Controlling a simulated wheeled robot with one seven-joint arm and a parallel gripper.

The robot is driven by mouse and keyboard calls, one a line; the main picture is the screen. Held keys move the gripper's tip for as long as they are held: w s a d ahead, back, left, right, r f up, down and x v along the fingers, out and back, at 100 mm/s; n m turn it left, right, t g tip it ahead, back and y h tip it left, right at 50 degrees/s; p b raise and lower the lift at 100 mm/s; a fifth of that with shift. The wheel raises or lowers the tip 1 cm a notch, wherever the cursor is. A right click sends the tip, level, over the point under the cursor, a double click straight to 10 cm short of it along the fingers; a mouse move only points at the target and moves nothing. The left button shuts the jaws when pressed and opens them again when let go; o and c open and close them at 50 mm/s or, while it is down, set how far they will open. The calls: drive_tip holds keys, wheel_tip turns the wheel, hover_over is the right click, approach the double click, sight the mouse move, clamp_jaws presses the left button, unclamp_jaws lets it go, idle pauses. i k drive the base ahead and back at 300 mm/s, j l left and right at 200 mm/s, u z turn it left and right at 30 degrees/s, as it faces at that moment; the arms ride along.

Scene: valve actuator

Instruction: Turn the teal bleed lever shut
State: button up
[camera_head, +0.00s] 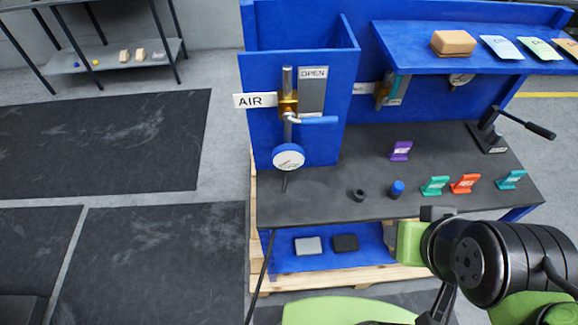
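A teal bar (401,86), which looks like the teal bleed lever, stands roughly upright beside a brass valve (382,90) in the recess right of the blue front panel. The shelf above hides its top, and a small label sits by its lower end. On the front panel another brass valve (288,106) carries a blue-handled lever (319,120) pointing right, below an OPEN plate (313,74). My arm, black and green, is at the lower right, well apart from the valves. I cannot make out my gripper's fingers.
The blue front panel (258,75) juts out left of the recess. A blue shelf (420,50) overhangs it. The dark bench (310,200) holds several coloured tags, small fittings and a black-handled lever (540,131). Floor at left is open with dark mats (100,140).

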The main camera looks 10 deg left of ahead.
sight(396, 84)
drive_tip(key=i+l+u, duration=0.1)
drive_tip(key=u, duration=0.35)
drive_tip(key=l+u, duration=0.4)
drive_tip(key=i+j, duration=0.05)
